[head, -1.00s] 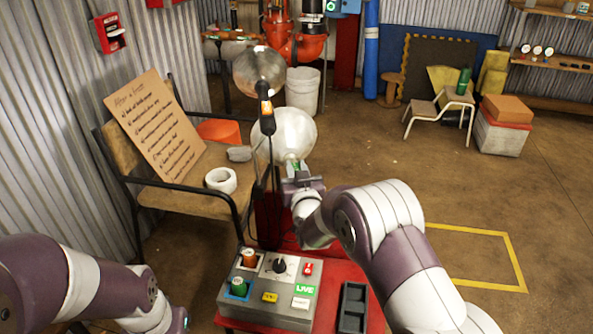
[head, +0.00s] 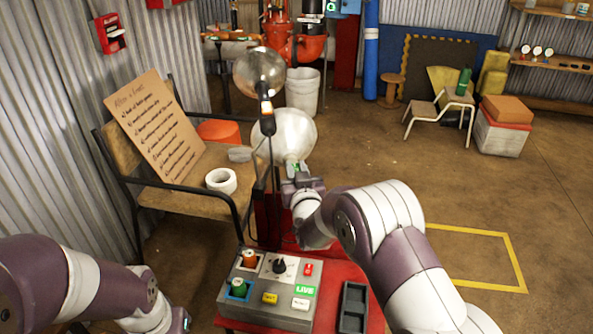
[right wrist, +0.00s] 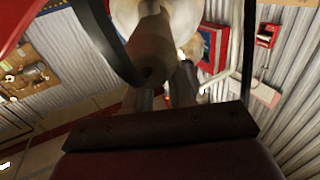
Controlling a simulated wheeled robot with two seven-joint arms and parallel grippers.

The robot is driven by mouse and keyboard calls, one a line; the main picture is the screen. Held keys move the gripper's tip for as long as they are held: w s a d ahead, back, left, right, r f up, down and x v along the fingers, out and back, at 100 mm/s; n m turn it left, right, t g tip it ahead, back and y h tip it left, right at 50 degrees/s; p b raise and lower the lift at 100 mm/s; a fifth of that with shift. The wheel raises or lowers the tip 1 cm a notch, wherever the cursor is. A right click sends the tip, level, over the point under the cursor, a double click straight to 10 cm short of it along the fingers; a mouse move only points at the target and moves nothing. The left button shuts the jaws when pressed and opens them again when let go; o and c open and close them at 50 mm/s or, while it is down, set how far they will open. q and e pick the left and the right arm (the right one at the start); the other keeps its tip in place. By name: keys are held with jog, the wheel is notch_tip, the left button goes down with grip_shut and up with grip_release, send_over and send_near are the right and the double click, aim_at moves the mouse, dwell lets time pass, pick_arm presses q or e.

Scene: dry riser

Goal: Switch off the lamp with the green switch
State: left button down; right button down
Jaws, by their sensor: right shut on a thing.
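Two round-headed lamps show in the head view, one above the other. The lower lamp (head: 285,134) has a large pale head. A small green patch (head: 294,164), perhaps its green switch, shows under that head at my right gripper (head: 296,176). That gripper is shut on the lower lamp's body, mostly hidden by the fingers. In the right wrist view a tan cylinder (right wrist: 150,50) runs between the fingers. Only my left forearm shows at the bottom left.
A grey control box (head: 268,290) with knobs, buttons and a green LIVE sign stands on a red cart top (head: 340,270). A black tray (head: 352,307) lies beside it. A bench (head: 185,200) with a cardboard sign (head: 155,128) and tape roll (head: 221,180) is at left.

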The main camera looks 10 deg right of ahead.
jog(key=shift+s+f, duration=0.1)
jog(key=shift+f, duration=0.2)
jog(key=c, duration=1)
grip_release()
jog(key=shift+r, duration=0.1)
jog(key=shift+o, duration=0.2)
jog(key=shift+s+r, duration=0.1)
jog(key=shift+s, duration=0.2)
jog(key=s+p, duration=0.3)
jog(key=s, duration=0.9)
jog(key=shift+d, duration=0.4)
